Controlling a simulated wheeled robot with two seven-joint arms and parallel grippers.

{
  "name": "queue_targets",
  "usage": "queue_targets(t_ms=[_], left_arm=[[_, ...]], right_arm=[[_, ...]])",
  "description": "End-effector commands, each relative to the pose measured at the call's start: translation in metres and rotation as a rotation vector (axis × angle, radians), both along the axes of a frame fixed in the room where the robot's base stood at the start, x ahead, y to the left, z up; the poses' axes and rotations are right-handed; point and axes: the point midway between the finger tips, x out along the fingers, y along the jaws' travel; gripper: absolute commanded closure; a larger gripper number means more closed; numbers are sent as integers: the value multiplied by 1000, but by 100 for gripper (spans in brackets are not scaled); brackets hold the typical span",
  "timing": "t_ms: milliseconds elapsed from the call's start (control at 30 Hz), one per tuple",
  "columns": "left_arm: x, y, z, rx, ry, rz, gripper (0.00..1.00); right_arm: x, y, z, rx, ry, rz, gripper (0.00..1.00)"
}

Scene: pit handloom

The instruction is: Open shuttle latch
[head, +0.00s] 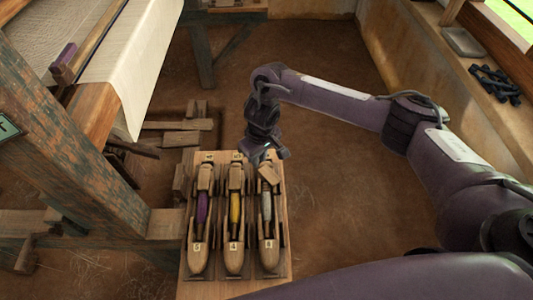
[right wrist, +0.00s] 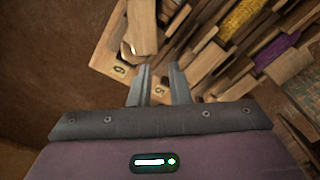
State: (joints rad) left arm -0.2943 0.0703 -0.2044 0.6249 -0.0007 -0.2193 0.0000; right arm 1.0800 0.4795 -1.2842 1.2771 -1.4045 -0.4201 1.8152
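Three wooden shuttles lie side by side on a wooden board (head: 189,268): one with purple yarn (head: 202,208), one with yellow yarn (head: 235,210), one with pale grey yarn (head: 267,210). The grey-yarn shuttle has a wooden latch piece (head: 269,173) at its far end, sitting at a slant across the body. My right gripper (head: 267,156) is just beyond that far end, pointing down. In the right wrist view its fingers (right wrist: 160,68) are apart with nothing between them. A wooden piece (right wrist: 143,28) shows just ahead of the left finger. My left gripper is out of view.
The loom's thick wooden post (head: 75,150) and cloth (head: 140,60) stand left of the board. A ledge at the right carries dark items (head: 495,84). The earth floor right of the board is clear.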

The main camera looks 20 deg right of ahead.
Motion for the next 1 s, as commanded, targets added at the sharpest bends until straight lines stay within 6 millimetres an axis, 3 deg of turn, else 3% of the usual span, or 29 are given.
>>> queue_targets(t_ms=[33, 133, 600, 1000], left_arm=[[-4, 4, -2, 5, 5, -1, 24], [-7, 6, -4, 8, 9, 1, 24], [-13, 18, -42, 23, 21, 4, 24], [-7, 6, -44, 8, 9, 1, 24]], right_arm=[[-1, -12, 2, -24, 23, -28, 83], [-4, -24, -1, -47, 52, -63, 83], [-6, -23, -69, -48, 55, -64, 83], [-5, -24, -75, -47, 52, -64, 83]])
